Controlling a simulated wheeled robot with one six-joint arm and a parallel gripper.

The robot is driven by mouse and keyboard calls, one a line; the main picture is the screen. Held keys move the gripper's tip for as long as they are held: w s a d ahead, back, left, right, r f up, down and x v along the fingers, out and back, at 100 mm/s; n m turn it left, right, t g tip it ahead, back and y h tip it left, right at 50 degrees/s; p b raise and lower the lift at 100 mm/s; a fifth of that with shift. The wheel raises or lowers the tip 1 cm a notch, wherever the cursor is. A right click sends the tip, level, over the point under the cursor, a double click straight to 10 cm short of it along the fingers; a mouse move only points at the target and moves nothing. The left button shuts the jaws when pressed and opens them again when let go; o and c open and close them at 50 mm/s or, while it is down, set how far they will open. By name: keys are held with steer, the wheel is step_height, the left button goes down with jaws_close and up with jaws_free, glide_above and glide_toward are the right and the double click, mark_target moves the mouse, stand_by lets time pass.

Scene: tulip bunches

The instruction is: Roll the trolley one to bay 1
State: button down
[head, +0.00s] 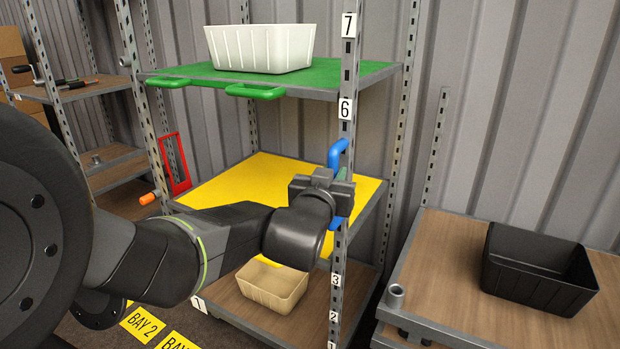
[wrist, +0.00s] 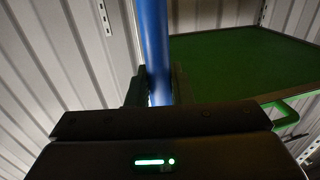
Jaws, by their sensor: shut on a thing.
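Trolley one (head: 343,110) is a tall metal rack with a green top shelf (head: 330,74), a yellow middle shelf (head: 262,185) and a wooden bottom shelf (head: 240,300). A small plate reading 1 (head: 199,304) is at its lower front corner. A blue handle (head: 338,153) is on its right front post. My gripper (head: 338,178) is shut on this handle, and its jaws hide part of it. In the wrist view, the blue bar (wrist: 154,40) runs upright between the jaws (wrist: 152,90), beside the green shelf (wrist: 245,65). No bay 1 marking is readable.
A white bin (head: 260,48) stands on the green shelf and a beige bin (head: 272,285) on the bottom shelf. A "BAY 2" label (head: 142,322) lies on the floor, beside a cut-off "BAY" label (head: 176,342). A unit with a black bin (head: 537,275) stands close at right.

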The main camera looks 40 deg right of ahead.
steer(key=shift+s, duration=0.1)
stand_by(0.3)
steer(key=c, duration=1.3)
jaws_free()
steer(key=shift+c, duration=0.2)
steer(key=shift+a, duration=0.1)
steer(key=p+v, duration=0.2)
steer(key=v, duration=1.1)
steer(key=shift+s+a, duration=0.2)
steer(key=shift+s, duration=0.05)
steer(key=shift+w+d, duration=0.1)
steer(key=b+x, duration=0.2)
steer(key=x, duration=1.1)
steer(key=shift+w+d, duration=0.15)
steer(key=shift+d, duration=0.1)
